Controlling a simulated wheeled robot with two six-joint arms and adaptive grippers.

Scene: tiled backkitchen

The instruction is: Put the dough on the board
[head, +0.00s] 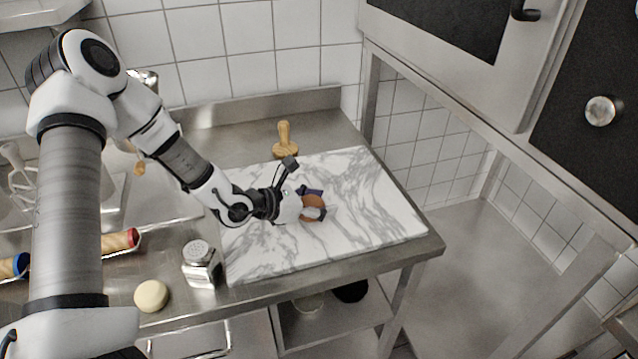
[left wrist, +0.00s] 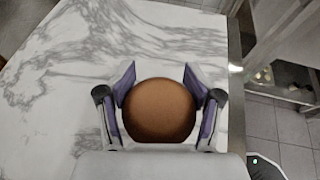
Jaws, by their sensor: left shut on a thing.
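The marble board (head: 375,205), white with grey veins, lies on the steel counter and fills much of the left wrist view (left wrist: 60,60). My left gripper (head: 313,204) is over the board, shut on a smooth brown ball (head: 315,201). In the left wrist view the brown ball (left wrist: 160,108) sits between the two purple-padded fingers. I cannot tell whether the ball touches the board. A pale, round, dough-like piece (head: 151,296) lies on the bare counter, left of the board and apart from it. My right gripper is not in view.
A wooden stamp-like tool (head: 284,140) stands behind the board. A metal shaker (head: 201,264) stands close to its left edge. A red-ended roll (head: 121,241) lies farther left. The board's right part is clear, near the counter's right edge.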

